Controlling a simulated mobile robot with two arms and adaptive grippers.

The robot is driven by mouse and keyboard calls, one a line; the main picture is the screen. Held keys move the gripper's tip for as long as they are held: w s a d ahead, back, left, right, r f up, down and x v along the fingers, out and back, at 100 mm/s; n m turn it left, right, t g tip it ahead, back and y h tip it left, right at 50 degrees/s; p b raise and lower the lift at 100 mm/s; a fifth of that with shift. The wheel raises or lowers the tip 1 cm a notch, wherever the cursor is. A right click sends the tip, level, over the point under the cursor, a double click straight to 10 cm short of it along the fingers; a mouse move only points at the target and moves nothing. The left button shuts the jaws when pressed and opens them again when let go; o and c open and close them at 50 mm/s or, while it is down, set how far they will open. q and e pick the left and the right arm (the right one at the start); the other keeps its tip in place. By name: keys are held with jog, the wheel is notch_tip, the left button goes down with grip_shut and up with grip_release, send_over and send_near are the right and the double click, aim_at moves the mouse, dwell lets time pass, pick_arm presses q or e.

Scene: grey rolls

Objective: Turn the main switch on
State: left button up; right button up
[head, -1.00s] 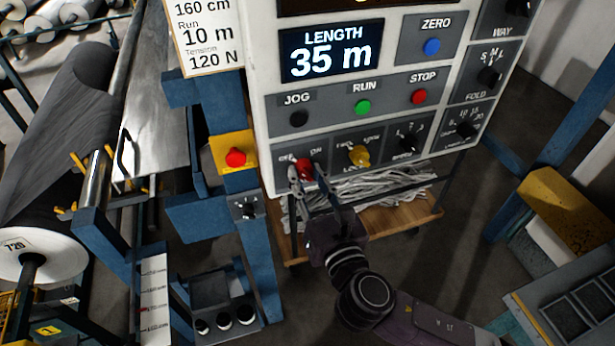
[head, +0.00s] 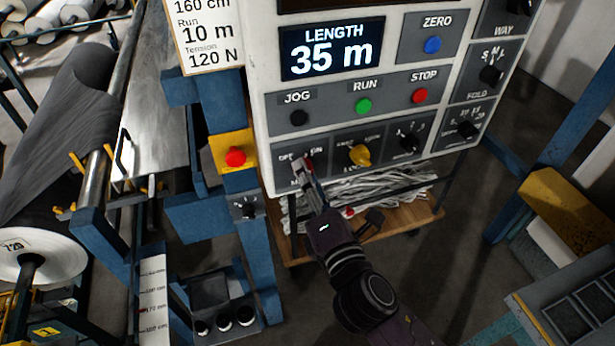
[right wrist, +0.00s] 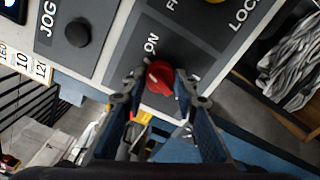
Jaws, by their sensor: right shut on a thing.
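The main switch is a red rotary knob (right wrist: 160,77) at the lower left of the control panel (head: 262,88). In the head view only a bit of the red knob (head: 309,162) shows, between the OFF and ON labels. My right gripper (head: 305,164) is at the knob and hides most of it. In the right wrist view my right gripper (right wrist: 162,90) has one finger on each side of the knob, shut on it. A white mark shows on the knob; I cannot tell its exact setting. My left gripper is not in view.
A yellow knob (head: 360,154) sits just right of the main switch, with a black knob (head: 409,140) beyond. The JOG (head: 298,118), RUN (head: 363,106) and STOP (head: 419,95) buttons are above. A red emergency button (head: 236,157) stands at the left.

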jog(key=m, duration=0.5)
jog(key=shift+m, duration=0.3)
dwell(0.4)
jog(key=o, duration=1.2)
jog(key=shift+c, duration=0.2)
jog(key=v, duration=1.2)
